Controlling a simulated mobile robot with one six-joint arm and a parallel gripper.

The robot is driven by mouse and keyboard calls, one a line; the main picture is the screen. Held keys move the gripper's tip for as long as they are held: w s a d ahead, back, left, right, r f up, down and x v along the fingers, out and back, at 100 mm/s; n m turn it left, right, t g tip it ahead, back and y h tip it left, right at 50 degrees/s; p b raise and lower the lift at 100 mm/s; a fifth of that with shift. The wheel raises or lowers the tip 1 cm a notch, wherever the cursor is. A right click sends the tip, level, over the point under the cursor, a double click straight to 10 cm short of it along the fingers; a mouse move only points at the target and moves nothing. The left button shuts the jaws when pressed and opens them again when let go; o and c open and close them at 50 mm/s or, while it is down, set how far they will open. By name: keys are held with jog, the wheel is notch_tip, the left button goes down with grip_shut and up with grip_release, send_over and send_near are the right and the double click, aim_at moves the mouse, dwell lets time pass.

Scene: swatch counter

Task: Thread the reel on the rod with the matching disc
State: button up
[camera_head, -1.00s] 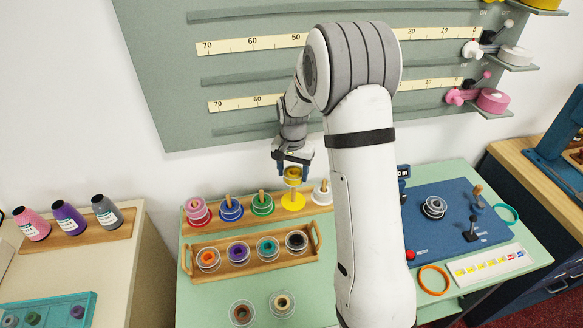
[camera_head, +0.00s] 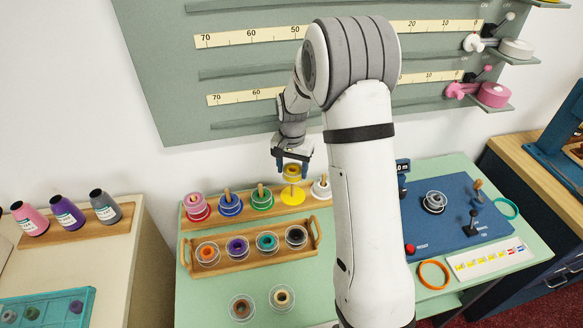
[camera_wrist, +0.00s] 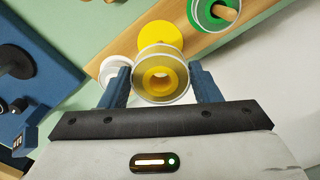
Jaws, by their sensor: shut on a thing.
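My gripper (camera_head: 291,169) is shut on a yellow reel (camera_head: 291,173) with clear flanges. The reel also shows between the blue fingers in the wrist view (camera_wrist: 160,80), its hole facing the camera. The yellow disc (camera_head: 292,196) lies on the wooden rack just below the reel in the head view, and behind it in the wrist view (camera_wrist: 161,36). The reel is above the disc, with a gap between them. The rod at the yellow disc is largely hidden by the reel; I cannot tell whether its tip is inside the hole.
Along the rack, red, blue and green (camera_head: 262,200) rod stations stand left of the yellow one, and a white one (camera_head: 321,189) close right. A handled wooden tray (camera_head: 220,264) with several reels lies in front. Two loose reels (camera_head: 282,297) lie nearer. A blue panel (camera_head: 465,215) is at right.

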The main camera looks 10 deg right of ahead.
jog(key=shift+f, duration=0.15)
jog(key=shift+f+b, duration=1)
jog(key=shift+f, duration=0.15)
jog(key=o, duration=1)
jog(key=shift+o, duration=0.2)
jog(key=shift+r, duration=0.15)
jog(key=shift+r+p, duration=2.05)
jog(key=shift+r, duration=1.35)
